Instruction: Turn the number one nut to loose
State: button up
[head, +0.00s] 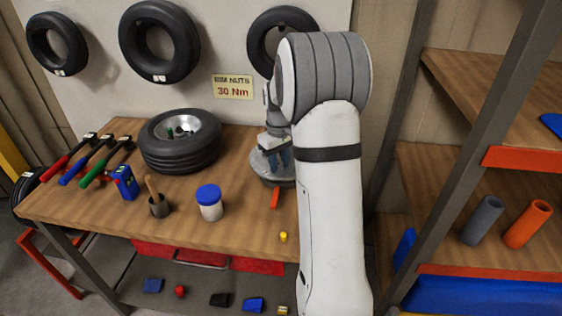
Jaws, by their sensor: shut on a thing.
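A round grey hub fixture (258,167) stands on the right part of the wooden bench, partly hidden by my arm.
On the bench (235,235) are a tyre with a wheel (180,155), three coloured-handle wrenches (85,160), a blue box (124,182), a brush pot (158,206), a blue-lidded jar (210,203) and an orange piece (275,198). A shelf rack (450,170) stands right.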

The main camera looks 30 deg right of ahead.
jog(key=n, duration=0.4)
jog(key=shift+s+d+f+n, duration=0.1)
jog(key=shift+s+f+n, duration=0.1)
jog(key=shift+n, duration=0.1)
jog(key=shift+w+d+n, duration=0.1)
jog(key=shift+n, duration=2.4)
jog(key=o, duration=1)
jog(key=shift+r, duration=0.2)
